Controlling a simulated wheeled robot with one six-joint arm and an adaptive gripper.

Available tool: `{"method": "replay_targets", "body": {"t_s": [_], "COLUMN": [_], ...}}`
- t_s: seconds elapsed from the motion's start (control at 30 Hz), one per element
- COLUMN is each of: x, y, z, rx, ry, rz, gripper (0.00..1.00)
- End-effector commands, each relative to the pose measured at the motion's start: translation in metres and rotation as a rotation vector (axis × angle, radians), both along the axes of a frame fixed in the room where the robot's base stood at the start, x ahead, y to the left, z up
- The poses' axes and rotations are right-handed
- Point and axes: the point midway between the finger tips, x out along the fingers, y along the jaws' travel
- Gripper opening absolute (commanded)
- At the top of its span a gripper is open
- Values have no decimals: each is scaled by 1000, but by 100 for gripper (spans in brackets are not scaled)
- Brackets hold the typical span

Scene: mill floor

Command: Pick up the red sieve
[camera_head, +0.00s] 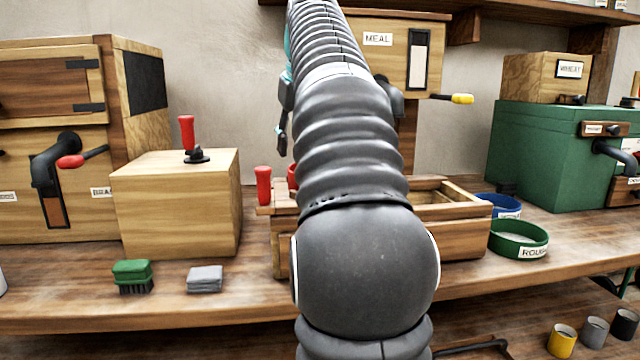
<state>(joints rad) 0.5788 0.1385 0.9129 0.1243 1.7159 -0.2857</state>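I cannot make out a red sieve for sure. A small red piece (292,174) shows at the left edge of my arm, above the wooden trough box; the arm hides the rest, so I cannot tell what it is. A green ring-shaped sieve (518,240) labelled ROUGH and a blue one (504,206) behind it lie on the bench to the right. My arm rises through the middle of the view. Dark parts at its upper left look like part of my gripper (283,125); the arm hides most of it, and its opening does not show.
The wooden trough box (465,246) stands behind my arm, with a red handle (264,186) at left. A wooden block (180,205), green brush (132,274) and grey pad (205,279) are left. A green chest (545,150) is right. The bench front (240,312) is mostly clear.

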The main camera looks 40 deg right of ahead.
Motion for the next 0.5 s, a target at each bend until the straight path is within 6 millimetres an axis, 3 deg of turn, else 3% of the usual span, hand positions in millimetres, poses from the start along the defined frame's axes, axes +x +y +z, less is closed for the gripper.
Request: {"method": "replay_targets", "body": {"t_s": [0.13, 0.5], "x": [7, 16], "y": [-2, -6], "z": [-21, -42], "rx": [1, 1], "ry": [1, 1], "rz": [0, -1], "gripper": [35, 35]}}
